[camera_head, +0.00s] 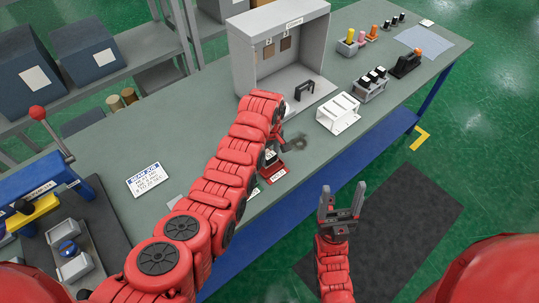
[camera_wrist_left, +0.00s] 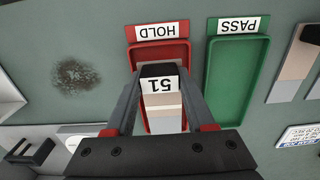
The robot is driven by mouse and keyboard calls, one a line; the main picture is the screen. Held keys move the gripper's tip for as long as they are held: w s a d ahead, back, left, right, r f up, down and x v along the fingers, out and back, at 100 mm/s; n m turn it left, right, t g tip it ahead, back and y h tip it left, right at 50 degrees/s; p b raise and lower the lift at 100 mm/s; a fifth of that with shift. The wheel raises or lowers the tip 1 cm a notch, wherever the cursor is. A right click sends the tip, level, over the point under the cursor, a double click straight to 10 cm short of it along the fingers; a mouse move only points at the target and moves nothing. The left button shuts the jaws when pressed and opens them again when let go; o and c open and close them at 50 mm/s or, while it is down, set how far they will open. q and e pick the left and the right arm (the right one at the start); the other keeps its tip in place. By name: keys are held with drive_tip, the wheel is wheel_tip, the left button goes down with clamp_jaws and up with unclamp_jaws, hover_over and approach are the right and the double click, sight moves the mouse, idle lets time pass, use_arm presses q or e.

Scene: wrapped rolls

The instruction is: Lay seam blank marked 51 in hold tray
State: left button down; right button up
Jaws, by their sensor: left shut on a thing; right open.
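The seam blank marked 51 (camera_wrist_left: 160,84) has a black end and a white label. It is between the fingers of my left gripper (camera_wrist_left: 161,76), which is shut on it. The blank is over the red hold tray (camera_wrist_left: 161,53) in the left wrist view, covering part of its floor; I cannot tell whether it touches the tray. In the head view the red hold tray (camera_head: 273,175) is partly hidden by my left arm. My right gripper (camera_head: 340,204) is open and empty, in front of the bench over the dark floor mat.
The green pass tray (camera_wrist_left: 238,80) lies beside the hold tray. A dark stain (camera_wrist_left: 76,77) marks the bench on the other side. A grey open booth (camera_head: 280,45), a white slotted rack (camera_head: 339,113) and a block with black-topped pieces (camera_head: 371,86) stand farther back.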

use_arm(q)
drive_tip(key=shift+b, duration=0.35)
idle(0.5)
drive_tip(key=shift+f, duration=0.15)
drive_tip(key=shift+f+b, duration=0.95)
drive_tip(key=shift+f, duration=0.3)
drive_tip(key=shift+c, duration=0.9)
unclamp_jaws()
drive_tip(key=shift+r, duration=0.1)
